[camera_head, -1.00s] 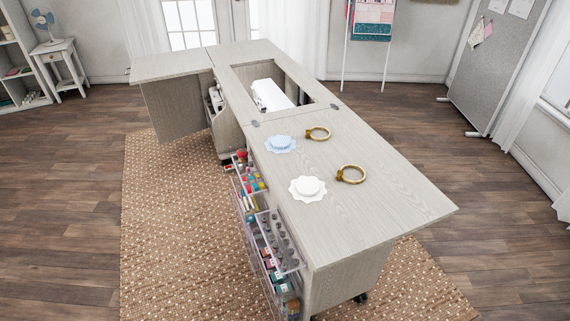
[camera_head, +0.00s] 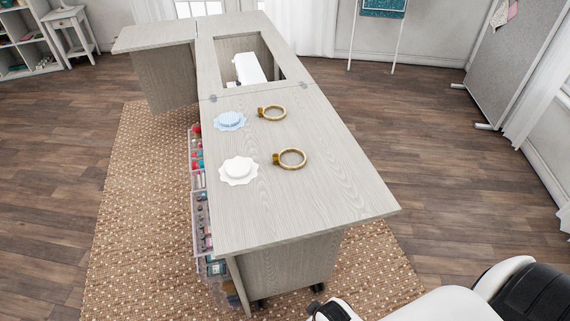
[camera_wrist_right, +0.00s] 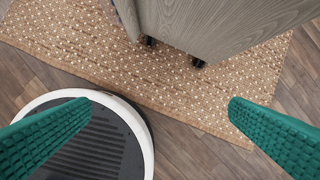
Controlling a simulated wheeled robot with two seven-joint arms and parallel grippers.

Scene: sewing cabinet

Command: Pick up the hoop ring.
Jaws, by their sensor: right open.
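Two gold-brown hoop rings lie flat on the pale wood table top (camera_head: 330,195) in the head view. The nearer hoop ring (camera_head: 304,164) is beside a white scalloped disc, and the farther hoop ring (camera_head: 284,115) is beside a light blue one. My right gripper (camera_wrist_right: 158,112) shows in the right wrist view as two green ridged fingers, spread wide apart with nothing between them. It is over the rug and floor near the foot of the cabinet, away from the rings. My left gripper is in neither view.
The white scalloped disc (camera_head: 238,170) and light blue scalloped disc (camera_head: 230,121) lie left of the rings. A white sewing machine (camera_head: 249,68) sits in the cabinet opening. Clear drawers (camera_head: 201,205) line the left side. The table's near right part is bare.

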